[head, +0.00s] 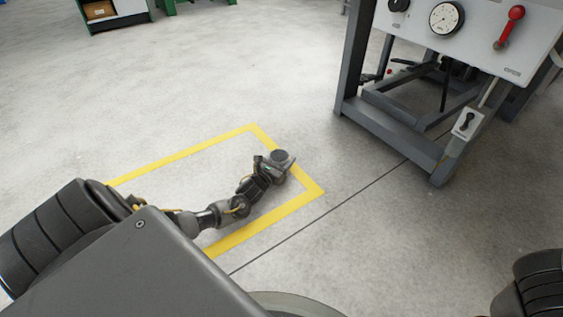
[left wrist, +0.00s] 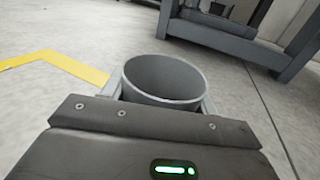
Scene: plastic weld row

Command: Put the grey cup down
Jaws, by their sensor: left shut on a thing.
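The grey cup (left wrist: 165,80) is upright in the left wrist view, with its round open mouth facing the camera and its inside looking empty. My left gripper (left wrist: 160,99) is shut on it, with a finger at each side of the cup. In the head view the left gripper (head: 281,163) is out in front of me, above the floor inside the yellow outline. The cup (head: 281,155) shows there as a small dark round mouth at the gripper's end. The right gripper is not in view; only a dark part of my body shows at the lower right.
A yellow floor outline (head: 186,159) surrounds the floor under my left arm. A grey metal machine frame (head: 393,132) with a gauge and red lever stands at the upper right. Green-framed furniture (head: 113,17) stands far back left. The concrete floor between is clear.

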